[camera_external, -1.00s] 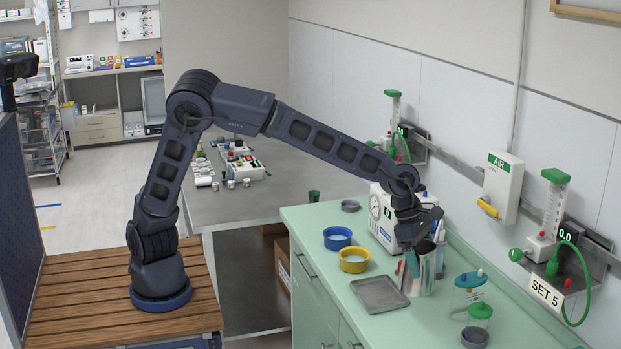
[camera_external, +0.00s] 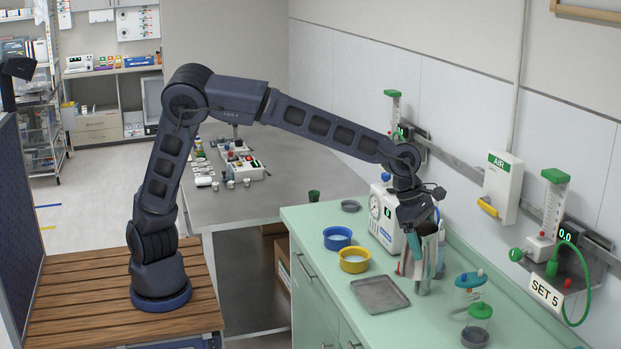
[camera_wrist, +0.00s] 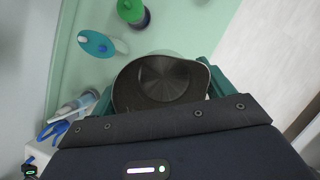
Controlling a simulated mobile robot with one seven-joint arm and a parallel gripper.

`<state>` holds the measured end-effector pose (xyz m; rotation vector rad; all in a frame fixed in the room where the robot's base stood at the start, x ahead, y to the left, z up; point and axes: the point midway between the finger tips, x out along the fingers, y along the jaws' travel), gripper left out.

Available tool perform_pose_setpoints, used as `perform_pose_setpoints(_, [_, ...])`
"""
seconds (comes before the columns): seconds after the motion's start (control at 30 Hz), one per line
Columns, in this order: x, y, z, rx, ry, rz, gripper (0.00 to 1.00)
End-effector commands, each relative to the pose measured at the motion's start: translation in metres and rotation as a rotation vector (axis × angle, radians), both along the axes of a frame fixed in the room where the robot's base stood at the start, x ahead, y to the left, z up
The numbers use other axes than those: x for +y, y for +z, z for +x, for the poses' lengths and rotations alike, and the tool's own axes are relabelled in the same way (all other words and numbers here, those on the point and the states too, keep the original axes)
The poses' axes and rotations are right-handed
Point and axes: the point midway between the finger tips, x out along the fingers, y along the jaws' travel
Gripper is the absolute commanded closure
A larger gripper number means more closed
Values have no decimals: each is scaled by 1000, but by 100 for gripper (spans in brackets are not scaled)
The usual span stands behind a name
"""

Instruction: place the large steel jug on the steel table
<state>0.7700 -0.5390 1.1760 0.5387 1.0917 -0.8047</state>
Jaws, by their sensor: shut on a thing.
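The large steel jug (camera_external: 427,276) is at the green counter, upright or nearly so. My gripper (camera_external: 422,262) is shut on it from above, with teal fingers on either side of its body. In the wrist view the jug (camera_wrist: 160,82) shows from above, its round dark inside empty and its rim between the fingers (camera_wrist: 158,92). I cannot tell whether its base is clear of the counter. The steel table (camera_external: 235,207) stands to the left of the counter, its near part bare.
On the green counter (camera_external: 335,292) are a blue bowl (camera_external: 337,239), a yellow bowl (camera_external: 354,260), a grey tray (camera_external: 380,294), a white gauge device (camera_external: 386,222) and lidded jars (camera_external: 469,292). Small devices (camera_external: 240,168) occupy the steel table's far part.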

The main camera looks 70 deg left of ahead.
Motion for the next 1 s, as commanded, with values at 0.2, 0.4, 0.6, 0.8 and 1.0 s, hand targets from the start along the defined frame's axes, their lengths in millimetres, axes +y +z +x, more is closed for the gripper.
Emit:
perform_pose_setpoints(0.2, [0, 42, 1, -4, -1, -5, 57])
perform_pose_setpoints(0.4, [0, 79, 1, -4, -1, -3, 57])
perform_pose_setpoints(0.6, [0, 101, 0, -2, 0, -2, 57])
perform_pose_setpoints(0.8, [12, 107, 10, -1, 23, -1, 57])
perform_pose_setpoints(1.0, [35, 106, 26, 0, 64, -1, 57])
